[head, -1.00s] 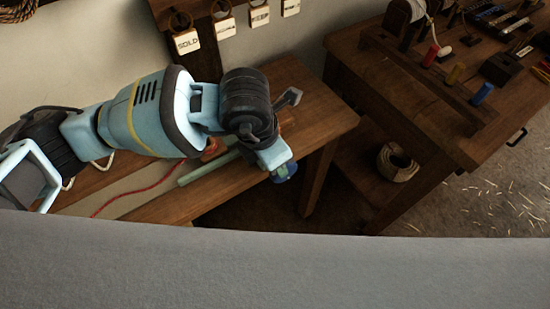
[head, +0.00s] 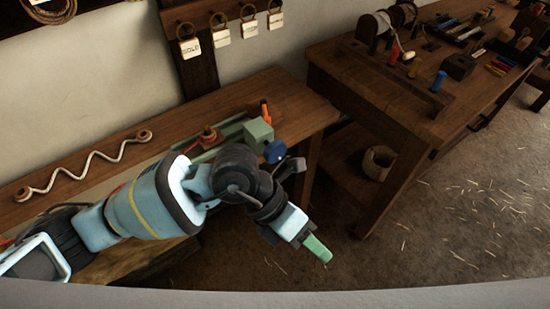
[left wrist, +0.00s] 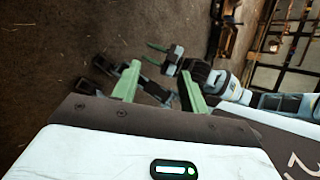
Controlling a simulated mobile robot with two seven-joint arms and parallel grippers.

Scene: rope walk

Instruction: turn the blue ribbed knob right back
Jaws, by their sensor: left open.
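The blue knob (head: 275,152) sits at the right end of a green block (head: 258,134) on the wall bench in the head view. Its ribs are too small to make out. My left gripper (head: 316,247) is below and right of the knob, apart from it, out past the bench's front edge. My left wrist partly covers the area just below the knob. In the left wrist view its two green fingers (left wrist: 160,88) stand apart with nothing between them. My right gripper (left wrist: 153,53) shows small beyond them, its two thin green fingers apart and empty. The knob is not seen there.
The wall bench (head: 90,165) holds a wavy rope piece (head: 85,168) and an orange-tipped item (head: 265,111). A second bench (head: 380,95) with pegs and tools stands at right, a coil (head: 378,160) on its lower shelf. The floor between is clear apart from straw.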

